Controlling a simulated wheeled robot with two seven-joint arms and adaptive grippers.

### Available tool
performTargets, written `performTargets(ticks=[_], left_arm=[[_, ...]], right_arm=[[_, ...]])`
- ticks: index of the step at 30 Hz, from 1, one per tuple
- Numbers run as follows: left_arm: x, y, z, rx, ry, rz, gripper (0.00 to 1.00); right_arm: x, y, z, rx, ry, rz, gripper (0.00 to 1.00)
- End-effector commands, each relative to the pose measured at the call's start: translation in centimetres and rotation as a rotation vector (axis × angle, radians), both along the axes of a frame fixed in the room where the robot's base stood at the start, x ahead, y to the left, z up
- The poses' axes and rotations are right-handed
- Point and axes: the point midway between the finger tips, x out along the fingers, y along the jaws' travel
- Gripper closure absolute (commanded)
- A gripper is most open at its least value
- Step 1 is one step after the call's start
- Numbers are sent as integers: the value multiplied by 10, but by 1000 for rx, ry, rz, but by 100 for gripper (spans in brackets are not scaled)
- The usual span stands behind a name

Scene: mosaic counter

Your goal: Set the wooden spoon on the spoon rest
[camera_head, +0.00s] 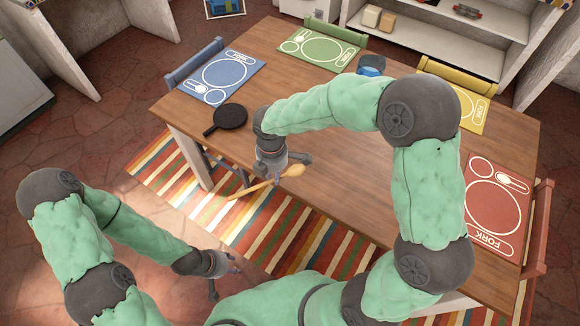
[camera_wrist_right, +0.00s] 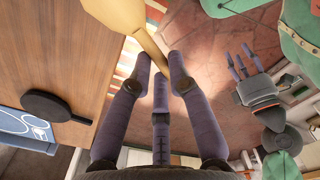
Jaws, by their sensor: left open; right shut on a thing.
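The wooden spoon (camera_head: 250,189) is in my right gripper (camera_head: 274,180), held above the table's near edge. Its bowl points right and its handle sticks out to the left past the edge. In the right wrist view, the fingers are closed around the spoon's handle, and the spoon's bowl (camera_wrist_right: 118,14) is at the top. A black, round, flat piece with a short handle (camera_head: 231,117) lies on the table left of my right gripper; it looks like the spoon rest. It also shows in the right wrist view (camera_wrist_right: 55,106). My left gripper (camera_head: 226,268) is open and empty, low in front of the table.
The wooden table (camera_head: 330,170) has blue (camera_head: 245,72), green (camera_head: 325,62), yellow (camera_head: 474,112) and red (camera_head: 487,240) placemats, with chairs around. The tabletop around the black piece is clear. A striped rug (camera_head: 165,165) lies below.

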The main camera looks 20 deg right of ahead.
Motion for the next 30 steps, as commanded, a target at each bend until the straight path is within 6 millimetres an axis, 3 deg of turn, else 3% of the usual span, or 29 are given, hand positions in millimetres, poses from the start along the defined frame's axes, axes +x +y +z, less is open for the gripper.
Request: performTargets(ticks=[6, 16, 20, 30], left_arm=[[0, 0, 8, 0, 0, 0, 58], [0, 0, 8, 0, 0, 0, 58], [0, 0, 8, 0, 0, 0, 58], [0, 0, 9, 0, 0, 0, 58]], right_arm=[[-6, 24, 12, -1, -1, 1, 100], [-6, 25, 11, 0, 0, -84, 100], [-2, 15, 5, 0, 0, -261, 100], [11, -21, -13, -1, 0, -889, 100]])
